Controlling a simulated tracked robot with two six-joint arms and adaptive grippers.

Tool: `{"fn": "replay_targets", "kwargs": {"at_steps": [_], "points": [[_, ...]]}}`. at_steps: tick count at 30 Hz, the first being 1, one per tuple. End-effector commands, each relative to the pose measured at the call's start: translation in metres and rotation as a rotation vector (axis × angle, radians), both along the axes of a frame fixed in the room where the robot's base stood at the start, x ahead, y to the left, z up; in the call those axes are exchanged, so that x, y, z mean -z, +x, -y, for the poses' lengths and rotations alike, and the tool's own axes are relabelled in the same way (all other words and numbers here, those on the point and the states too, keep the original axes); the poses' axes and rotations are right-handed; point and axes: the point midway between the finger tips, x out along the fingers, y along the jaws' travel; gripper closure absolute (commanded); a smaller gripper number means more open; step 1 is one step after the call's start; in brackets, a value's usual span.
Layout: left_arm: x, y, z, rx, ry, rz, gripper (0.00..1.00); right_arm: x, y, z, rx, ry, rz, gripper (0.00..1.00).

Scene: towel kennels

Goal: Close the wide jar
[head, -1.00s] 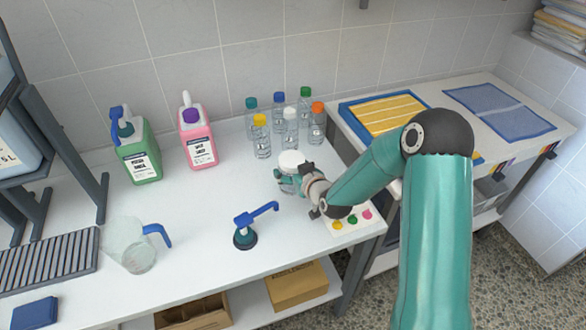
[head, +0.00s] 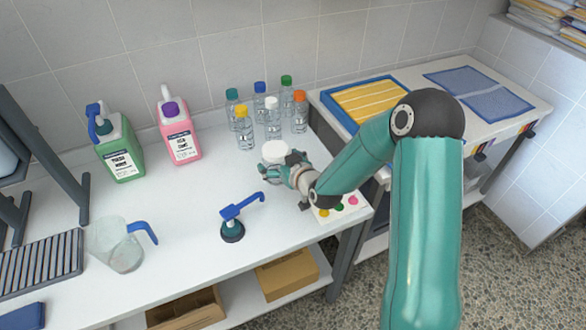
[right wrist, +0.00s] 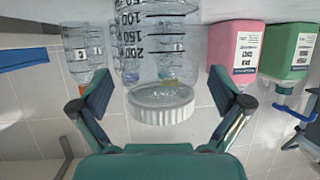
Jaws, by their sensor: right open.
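The wide jar (right wrist: 162,50) is clear with printed volume marks and stands on the white bench. In the head view the jar (head: 268,174) is partly hidden by my right gripper. Its white ribbed lid (right wrist: 162,108) sits over the mouth; it also shows in the head view (head: 275,149). I cannot tell whether the lid is tight. My right gripper (head: 283,168) is open at lid height. In the inverted right wrist view its fingers (right wrist: 160,92) are spread on both sides of the jar, with visible gaps. My left gripper is not in view.
Several capped bottles (head: 273,120) stand behind the jar. Pink (head: 180,140) and green (head: 121,155) containers, a beaker with blue handle (head: 118,247) and a button card (head: 338,207) are nearby.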

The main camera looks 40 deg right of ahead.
Motion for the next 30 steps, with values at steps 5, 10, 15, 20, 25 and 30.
{"fn": "replay_targets", "kwargs": {"at_steps": [5,10,15,20,25,30], "points": [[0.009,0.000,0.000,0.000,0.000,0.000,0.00,-0.013,-0.033,-0.003,0.002,-0.001,0.001,0.00],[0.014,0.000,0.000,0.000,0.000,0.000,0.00,-0.026,-0.065,-0.006,0.001,-0.002,0.002,0.00],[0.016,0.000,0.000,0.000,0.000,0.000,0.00,-0.035,-0.086,-0.009,0.001,-0.001,0.001,0.00],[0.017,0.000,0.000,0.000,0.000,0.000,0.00,-0.038,-0.094,-0.010,0.000,0.000,0.000,0.00],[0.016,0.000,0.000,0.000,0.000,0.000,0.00,-0.039,-0.095,-0.010,0.000,0.000,0.000,0.00],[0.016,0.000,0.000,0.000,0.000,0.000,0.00,-0.039,-0.095,-0.010,0.001,0.000,0.000,0.00]]}}
